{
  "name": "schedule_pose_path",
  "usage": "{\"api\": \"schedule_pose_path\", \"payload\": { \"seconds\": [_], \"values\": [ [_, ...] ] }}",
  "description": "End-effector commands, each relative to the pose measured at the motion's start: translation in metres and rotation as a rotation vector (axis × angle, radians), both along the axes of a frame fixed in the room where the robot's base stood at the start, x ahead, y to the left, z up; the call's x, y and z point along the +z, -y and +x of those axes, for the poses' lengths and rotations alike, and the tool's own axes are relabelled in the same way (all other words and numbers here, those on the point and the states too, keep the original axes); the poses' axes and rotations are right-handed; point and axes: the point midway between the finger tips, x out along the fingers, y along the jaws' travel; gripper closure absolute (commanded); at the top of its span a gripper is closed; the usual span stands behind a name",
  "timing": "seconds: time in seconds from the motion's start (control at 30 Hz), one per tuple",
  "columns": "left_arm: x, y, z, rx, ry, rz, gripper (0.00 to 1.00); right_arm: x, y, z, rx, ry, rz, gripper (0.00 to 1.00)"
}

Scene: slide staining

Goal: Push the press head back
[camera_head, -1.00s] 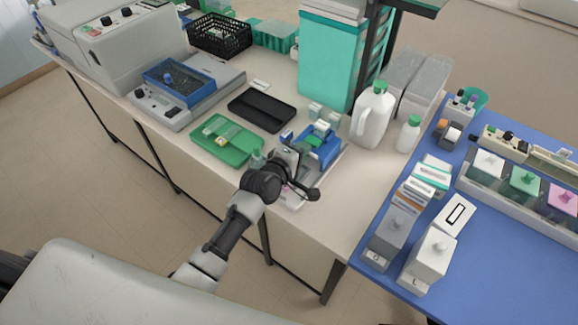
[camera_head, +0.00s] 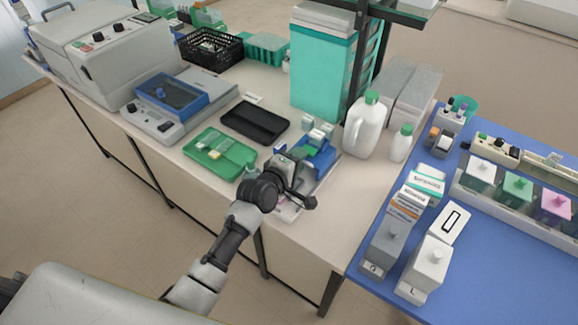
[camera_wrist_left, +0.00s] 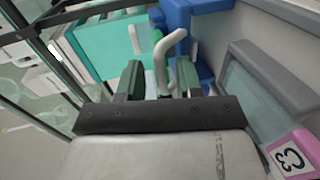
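The press is a small blue device (camera_head: 322,160) on the pale bench in the head view, with light parts on top. My left gripper (camera_head: 290,168) is at its near left side and hides part of it. In the left wrist view a bent pale grey bar (camera_wrist_left: 161,52), seemingly the press head's handle, stands between the two dark green fingers of my left gripper (camera_wrist_left: 161,80). The fingers are apart, with gaps visible beside the bar; contact cannot be told. Blue press parts (camera_wrist_left: 190,12) rise behind it. My right gripper is not in view.
A green tray (camera_head: 200,152) and a black tray (camera_head: 255,122) lie left of the press. A white jug (camera_head: 364,128) and a small bottle (camera_head: 400,143) stand to its right. A teal cabinet (camera_head: 318,75) stands behind. A pink C3 label (camera_wrist_left: 291,156) shows in the wrist view.

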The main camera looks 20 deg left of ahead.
Motion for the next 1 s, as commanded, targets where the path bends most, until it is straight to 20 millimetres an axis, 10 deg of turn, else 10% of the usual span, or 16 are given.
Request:
{"api": "schedule_pose_path", "payload": {
  "seconds": [0.6,1.0],
  "values": [
    [0.018,-0.031,-0.086,0.001,-0.002,0.001,0.65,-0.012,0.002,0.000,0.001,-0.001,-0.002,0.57],
    [0.021,-0.034,-0.094,0.000,-0.002,0.002,0.65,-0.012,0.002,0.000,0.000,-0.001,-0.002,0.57]
  ]
}}
